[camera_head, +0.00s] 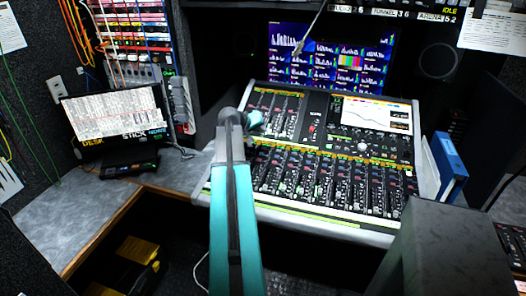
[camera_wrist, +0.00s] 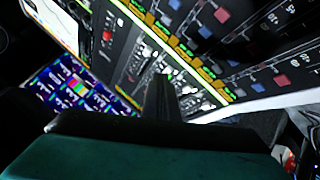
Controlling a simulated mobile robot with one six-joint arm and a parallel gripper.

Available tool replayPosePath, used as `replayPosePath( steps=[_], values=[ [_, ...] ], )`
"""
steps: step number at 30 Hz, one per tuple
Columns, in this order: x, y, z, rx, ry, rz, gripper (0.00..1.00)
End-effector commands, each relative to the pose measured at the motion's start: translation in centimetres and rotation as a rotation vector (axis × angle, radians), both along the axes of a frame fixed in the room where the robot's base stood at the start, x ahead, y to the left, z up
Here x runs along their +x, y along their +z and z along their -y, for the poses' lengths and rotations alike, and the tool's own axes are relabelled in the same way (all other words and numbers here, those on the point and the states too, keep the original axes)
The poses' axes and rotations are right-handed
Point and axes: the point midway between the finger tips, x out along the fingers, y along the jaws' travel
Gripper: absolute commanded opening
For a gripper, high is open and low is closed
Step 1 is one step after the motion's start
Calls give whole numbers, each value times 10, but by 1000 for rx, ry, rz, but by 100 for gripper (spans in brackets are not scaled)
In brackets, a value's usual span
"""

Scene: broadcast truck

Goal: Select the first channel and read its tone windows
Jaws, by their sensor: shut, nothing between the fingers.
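The mixing console (camera_head: 322,226) fills the middle of the head view, with rows of channel strips, coloured buttons and faders. Its built-in screen (camera_head: 376,113) is lit at the upper right and shows a curve; the text is too small to read. My teal and grey arm crosses in front of the console's left edge and hides part of it. My gripper (camera_wrist: 161,98) is shut and empty in the wrist view, its dark fingers over the console's strips (camera_wrist: 185,60). In the head view its tips are not clear, and I cannot tell whether they touch a button.
A wall monitor (camera_head: 300,60) with many meter windows stands behind the console. A display (camera_head: 112,112) sits on the left desk, below a rack of patch cables (camera_head: 135,40). A blue binder (camera_head: 449,165) stands right of the console. A grey block (camera_head: 445,250) fills the lower right.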

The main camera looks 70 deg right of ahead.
Motion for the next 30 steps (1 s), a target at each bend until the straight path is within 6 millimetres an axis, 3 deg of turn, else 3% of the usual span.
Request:
replayPosePath(
  steps=[18,30],
  values=[
    [1,-62,8,1,0,0,0],
    [1,-72,10,1,1,1,0]
  ],
)
